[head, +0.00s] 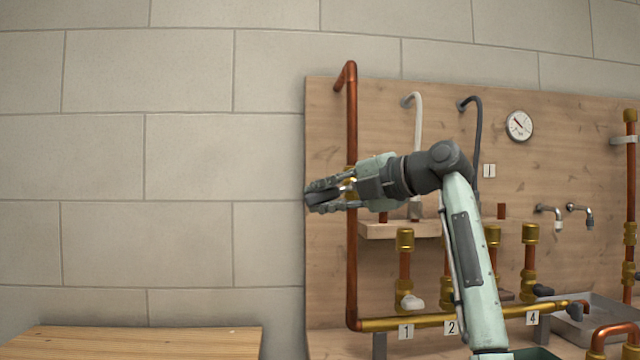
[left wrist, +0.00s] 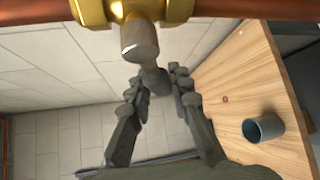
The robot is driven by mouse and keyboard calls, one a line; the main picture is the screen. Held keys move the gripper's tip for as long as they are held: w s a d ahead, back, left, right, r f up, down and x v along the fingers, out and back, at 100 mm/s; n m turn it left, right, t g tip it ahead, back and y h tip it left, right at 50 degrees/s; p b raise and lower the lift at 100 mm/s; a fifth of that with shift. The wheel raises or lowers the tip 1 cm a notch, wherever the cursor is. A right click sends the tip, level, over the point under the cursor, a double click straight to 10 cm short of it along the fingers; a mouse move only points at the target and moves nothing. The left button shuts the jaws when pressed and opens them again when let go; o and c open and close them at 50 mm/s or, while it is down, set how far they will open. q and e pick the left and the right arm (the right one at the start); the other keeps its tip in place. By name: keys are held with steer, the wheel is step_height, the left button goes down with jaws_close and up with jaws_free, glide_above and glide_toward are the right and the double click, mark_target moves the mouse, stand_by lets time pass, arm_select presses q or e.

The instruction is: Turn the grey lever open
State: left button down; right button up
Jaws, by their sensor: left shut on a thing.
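My left gripper (head: 318,195) reaches across the front of the vertical copper pipe (head: 351,250) at the left side of the wooden board. A brass valve body (left wrist: 170,10) sits on this pipe, mostly hidden behind the gripper in the head view. In the left wrist view its stem points down between the fingers. The grey lever (left wrist: 155,78) extends from the stem, and the left gripper, which also shows in the wrist view (left wrist: 158,90), is shut on it. The lever is largely hidden by the fingers in the head view. My right gripper is not in view.
A wooden bench (head: 150,342) stands at lower left, below bare block wall. A blue-grey cup (left wrist: 263,128) is on wood in the wrist view. Right of the gripper are a small shelf (head: 385,230), brass valves (head: 405,285) above a horizontal pipe, and a gauge (head: 519,125).

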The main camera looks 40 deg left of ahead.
arm_select(q)
steer(key=shift+w+d+f+n+t+h+p, duration=0.15)
steer(key=shift+f+n+t+h+p, duration=0.2)
steer(key=shift+n+h, duration=0.15)
steer(key=shift+w+d+f+n+t+h, duration=0.1)
steer(key=shift+w+f+n+t+h, duration=0.1)
steer(key=shift+f+n+h, duration=0.15)
steer(key=shift+w+d+f+n+t+h, duration=0.15)
steer(key=shift+f+n+h, duration=0.15)
steer(key=shift+h, duration=0.15)
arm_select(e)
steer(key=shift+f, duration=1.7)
arm_select(q)
steer(key=shift+s, duration=0.1)
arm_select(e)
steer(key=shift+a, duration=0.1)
arm_select(q)
steer(key=c, duration=1.4)
jaws_free()
steer(key=shift+o, duration=0.2)
steer(key=v, duration=1.2)
steer(key=shift+c, duration=0.2)
